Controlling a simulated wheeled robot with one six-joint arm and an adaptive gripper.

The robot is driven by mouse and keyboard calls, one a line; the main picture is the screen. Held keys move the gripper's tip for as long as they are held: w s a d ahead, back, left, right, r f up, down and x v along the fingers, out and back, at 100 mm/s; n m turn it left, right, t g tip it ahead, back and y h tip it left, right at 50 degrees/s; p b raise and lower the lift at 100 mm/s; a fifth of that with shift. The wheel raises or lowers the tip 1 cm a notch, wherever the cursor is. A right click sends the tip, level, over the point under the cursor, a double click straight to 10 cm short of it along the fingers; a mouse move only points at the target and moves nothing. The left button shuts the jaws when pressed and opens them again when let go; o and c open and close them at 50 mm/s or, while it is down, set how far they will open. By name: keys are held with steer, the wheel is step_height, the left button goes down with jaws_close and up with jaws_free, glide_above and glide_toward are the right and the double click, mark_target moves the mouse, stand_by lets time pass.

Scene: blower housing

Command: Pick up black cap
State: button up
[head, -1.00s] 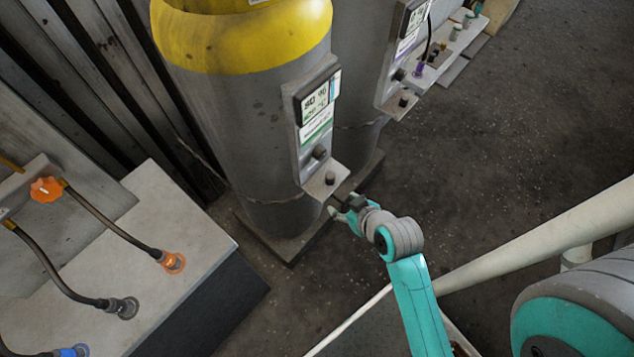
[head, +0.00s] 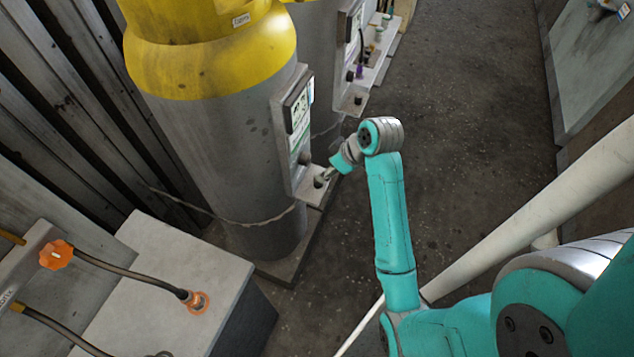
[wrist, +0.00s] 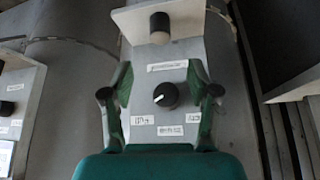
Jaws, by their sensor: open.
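A black cap (wrist: 160,27) stands on a pale ledge in the wrist view, at the top centre. The ledge projects from a grey panel. My gripper (wrist: 160,93) is open and empty, its two fingers spread left and right in front of the panel. The cap appears beyond the fingertips, not between them. A black knob with a white pointer line (wrist: 165,95) shows between the fingers, on the panel. In the head view my gripper (head: 328,175) is close to the ledge (head: 311,192) on the cylinder's front, and it partly hides the cap there.
A grey cylinder with a yellow top (head: 220,130) stands behind the panel. A second panel with a ledge (head: 358,100) is farther back. A pale block with an orange-ringed hose fitting (head: 197,302) is at lower left. Open floor (head: 450,150) lies to the right.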

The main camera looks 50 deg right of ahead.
steer(key=x, duration=0.3)
steer(key=shift+w+f, duration=0.15)
steer(key=shift+f, duration=0.15)
steer(key=shift+s+f+x, duration=0.1)
steer(key=shift+s+x, duration=0.1)
steer(key=shift+x, duration=1.1)
steer(key=shift+s+f+x, duration=0.15)
steer(key=shift+s+x, duration=0.05)
steer(key=shift+x, duration=1.1)
steer(key=shift+d, duration=0.1)
steer(key=c, duration=1)
